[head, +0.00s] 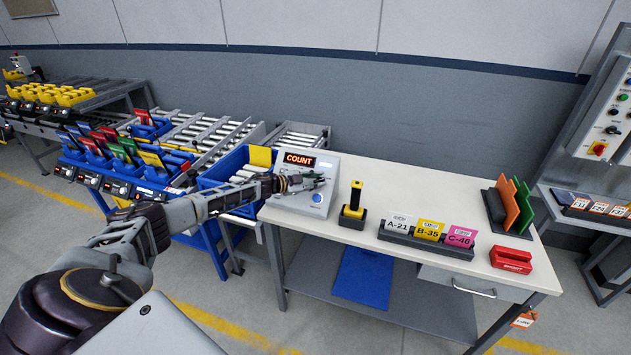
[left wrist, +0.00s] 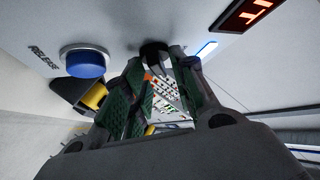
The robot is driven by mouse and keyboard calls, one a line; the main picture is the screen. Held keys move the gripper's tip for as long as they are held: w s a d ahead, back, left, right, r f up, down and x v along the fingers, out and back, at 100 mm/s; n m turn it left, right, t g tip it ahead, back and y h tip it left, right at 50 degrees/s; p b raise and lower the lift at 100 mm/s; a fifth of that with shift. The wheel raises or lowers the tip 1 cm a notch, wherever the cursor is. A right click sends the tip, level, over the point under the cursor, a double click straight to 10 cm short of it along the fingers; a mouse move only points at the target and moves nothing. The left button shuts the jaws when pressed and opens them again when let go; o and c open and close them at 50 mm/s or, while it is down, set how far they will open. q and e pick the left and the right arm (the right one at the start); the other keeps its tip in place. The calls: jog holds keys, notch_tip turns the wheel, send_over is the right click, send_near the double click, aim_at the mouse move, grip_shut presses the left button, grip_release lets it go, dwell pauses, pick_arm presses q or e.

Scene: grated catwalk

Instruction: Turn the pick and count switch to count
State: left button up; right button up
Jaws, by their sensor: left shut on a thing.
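The pick and count switch is a black knob (left wrist: 154,50) on the sloped face of a light grey control box (head: 326,166). My left gripper (head: 314,184) reaches the box from the left. In the left wrist view its green-padded fingertips (left wrist: 157,66) are shut on the knob, one on each side. In the head view the gripper hides the knob, so its pointer cannot be seen. The red display (head: 299,160) on the box reads COUNT. A blue button (head: 317,198) sits below the gripper, apart from it. My right gripper is not in view.
On the white table (head: 430,190) stand a yellow-handled scanner (head: 355,198), a card holder (head: 425,243), a red block (head: 511,257) and upright folders (head: 508,203). A blue bin (head: 232,165) is left of the box. Roller conveyors lie farther left.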

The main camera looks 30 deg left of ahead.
pick_arm(q)
jog(key=o, duration=0.7)
jog(key=shift+d, duration=0.1)
jog(key=shift+c, duration=0.2)
jog(key=shift+v, duration=0.8)
jog(key=v, duration=1)
jog(key=shift+s, duration=0.15)
dwell(0.3)
